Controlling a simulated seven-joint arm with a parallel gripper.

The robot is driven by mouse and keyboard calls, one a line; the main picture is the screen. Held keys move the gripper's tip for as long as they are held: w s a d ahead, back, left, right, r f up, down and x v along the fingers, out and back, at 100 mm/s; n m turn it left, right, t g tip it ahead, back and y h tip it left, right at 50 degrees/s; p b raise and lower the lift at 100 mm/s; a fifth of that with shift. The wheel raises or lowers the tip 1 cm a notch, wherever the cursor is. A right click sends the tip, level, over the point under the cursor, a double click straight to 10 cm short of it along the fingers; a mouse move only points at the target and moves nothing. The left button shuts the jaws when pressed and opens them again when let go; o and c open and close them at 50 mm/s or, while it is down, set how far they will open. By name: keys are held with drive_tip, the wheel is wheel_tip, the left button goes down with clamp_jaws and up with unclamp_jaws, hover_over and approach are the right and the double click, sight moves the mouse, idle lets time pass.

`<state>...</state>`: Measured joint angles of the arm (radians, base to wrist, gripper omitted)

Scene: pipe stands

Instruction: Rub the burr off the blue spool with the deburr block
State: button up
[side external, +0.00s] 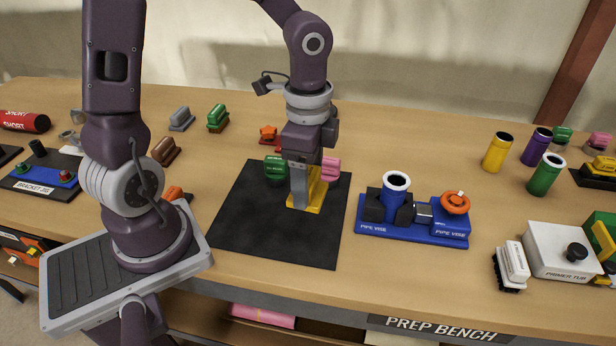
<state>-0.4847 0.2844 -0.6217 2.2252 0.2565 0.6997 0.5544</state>
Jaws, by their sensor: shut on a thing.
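The blue spool (395,200) stands upright in the blue pipe vise (372,229). Its pale rim and dark open top show, but I cannot make out a burr. My gripper (301,203) points down over the black mat, left of the vise and apart from the spool. It is shut on a yellow piece (317,193), partly hidden behind the near finger. I cannot read a label on it, so I cannot tell whether it is the deburr block. A green block (275,168) with small lettering is left of the fingers, and a pink block (331,168) is right.
The vise has an orange knob (455,202). Yellow (497,153), purple (537,147) and green (546,175) pipes stand at right, near a white primer tub (562,252) and a brush (512,265). Several handled blocks stand behind. The black mat's (270,238) front is clear.

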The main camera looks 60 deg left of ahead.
drive_tip(key=c, duration=0.5)
drive_tip(key=w+d+r, duration=0.2)
drive_tip(key=w, duration=0.3)
drive_tip(key=w+d+r, duration=0.2)
drive_tip(key=w+r, duration=0.1)
drive_tip(key=w, duration=0.2)
drive_tip(key=w+d+r, duration=0.2)
drive_tip(key=w+r, duration=0.1)
drive_tip(key=w, duration=0.3)
drive_tip(key=shift+w, duration=0.1)
